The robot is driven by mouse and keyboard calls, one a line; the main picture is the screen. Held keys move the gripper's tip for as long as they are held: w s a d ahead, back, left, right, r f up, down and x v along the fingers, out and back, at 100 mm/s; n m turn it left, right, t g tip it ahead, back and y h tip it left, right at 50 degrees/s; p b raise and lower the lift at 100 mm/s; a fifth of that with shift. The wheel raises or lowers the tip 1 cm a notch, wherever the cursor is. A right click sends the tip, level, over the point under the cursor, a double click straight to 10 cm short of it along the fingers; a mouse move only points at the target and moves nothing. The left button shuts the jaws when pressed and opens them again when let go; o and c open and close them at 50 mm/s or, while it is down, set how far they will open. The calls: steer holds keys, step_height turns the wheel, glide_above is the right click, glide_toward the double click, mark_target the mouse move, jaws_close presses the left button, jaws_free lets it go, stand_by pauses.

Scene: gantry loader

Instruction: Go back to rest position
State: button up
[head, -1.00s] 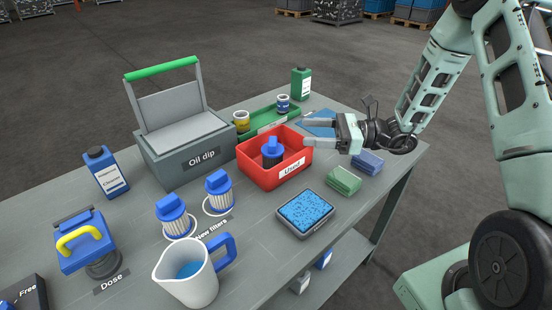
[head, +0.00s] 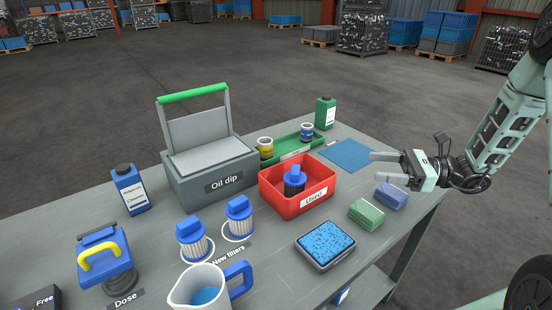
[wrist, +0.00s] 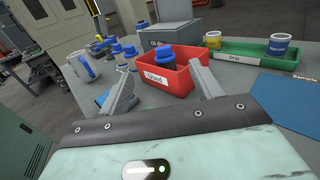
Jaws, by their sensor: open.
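My gripper (head: 390,170) is open and empty above the right end of the grey table (head: 385,245). It is to the right of the red "Used" bin (head: 322,202) and apart from it. In the wrist view my gripper's two fingers (wrist: 163,93) stand wide apart, with the red bin (wrist: 180,82) beyond them. A dark filter with a blue cap (head: 294,177) stands in the red bin.
The grey "Oil dip" box (head: 212,182), a green tray (head: 290,150) with two cans, new filters (head: 238,215), a jug (head: 205,292), a blue sponge tray (head: 325,242) and a green block (head: 366,213) stand on the table.

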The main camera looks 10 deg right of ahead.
steer(key=s+a+r+n+g+h+p, duration=0.35)
steer(key=s+a+n+g, duration=0.3)
steer(key=a, duration=0.25)
steer(key=s+a+r+n+g+h+p, duration=0.2)
steer(key=s+a+r+n+g, duration=0.4)
steer(key=a, duration=0.3)
steer(key=s+a+r+n+t+h+p, duration=0.2)
steer(key=s+n+h, duration=0.3)
steer(key=n, duration=0.4)
steer(key=s+a+r+n+t+h+p, duration=0.3)
steer(key=s+a+r+n+h, duration=0.1)
steer(key=n, duration=0.4)
steer(key=shift+s+n+t+h, duration=0.35)
steer(key=shift+s+h, duration=0.4)
steer(key=shift+s, duration=0.35)
